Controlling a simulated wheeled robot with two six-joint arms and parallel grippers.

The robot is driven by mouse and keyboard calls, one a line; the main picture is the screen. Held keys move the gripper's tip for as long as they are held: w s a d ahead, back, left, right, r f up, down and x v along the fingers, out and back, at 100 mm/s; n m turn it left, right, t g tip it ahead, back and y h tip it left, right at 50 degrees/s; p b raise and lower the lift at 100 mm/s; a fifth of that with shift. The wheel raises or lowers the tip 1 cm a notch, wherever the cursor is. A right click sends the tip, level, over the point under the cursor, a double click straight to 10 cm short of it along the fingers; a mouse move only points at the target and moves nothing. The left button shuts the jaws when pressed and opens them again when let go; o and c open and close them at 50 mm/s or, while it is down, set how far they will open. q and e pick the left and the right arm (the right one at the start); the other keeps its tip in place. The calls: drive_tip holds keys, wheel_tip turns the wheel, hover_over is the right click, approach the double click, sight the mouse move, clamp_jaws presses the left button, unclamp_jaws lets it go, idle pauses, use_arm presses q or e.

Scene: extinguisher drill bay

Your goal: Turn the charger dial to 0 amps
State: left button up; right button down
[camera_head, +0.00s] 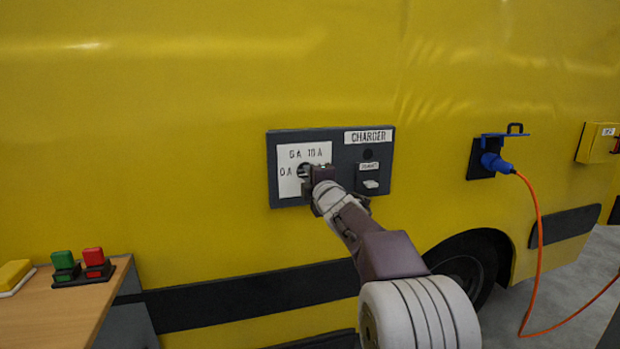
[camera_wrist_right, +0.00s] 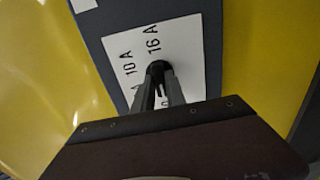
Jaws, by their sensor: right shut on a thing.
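The charger panel (camera_head: 380,176) is a dark plate on the yellow vehicle side, labelled CHARGER. Its white dial plate (camera_head: 288,187) carries amp marks, with 0 A at the left and others above. In the right wrist view, 10 A and 16 A are readable on the white plate (camera_wrist_right: 192,50). The dial (camera_wrist_right: 157,67) is a small black knob there. My right gripper (camera_head: 306,172) is at the dial, and its fingers (camera_wrist_right: 159,82) are shut on the knob. The fingers hide much of the dial, so I cannot tell which mark it points to. My left gripper is out of view.
A small switch (camera_head: 370,184) sits right of the dial on the panel. A blue plug (camera_head: 495,163) with an orange cable (camera_head: 539,230) is further right, near a yellow box (camera_head: 596,142). A wooden table (camera_head: 60,312) with green and red buttons stands lower left.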

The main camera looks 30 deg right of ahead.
drive_tip(key=c, duration=1.4)
unclamp_jaws()
drive_tip(key=shift+o, duration=0.2)
drive_tip(key=v, duration=0.9)
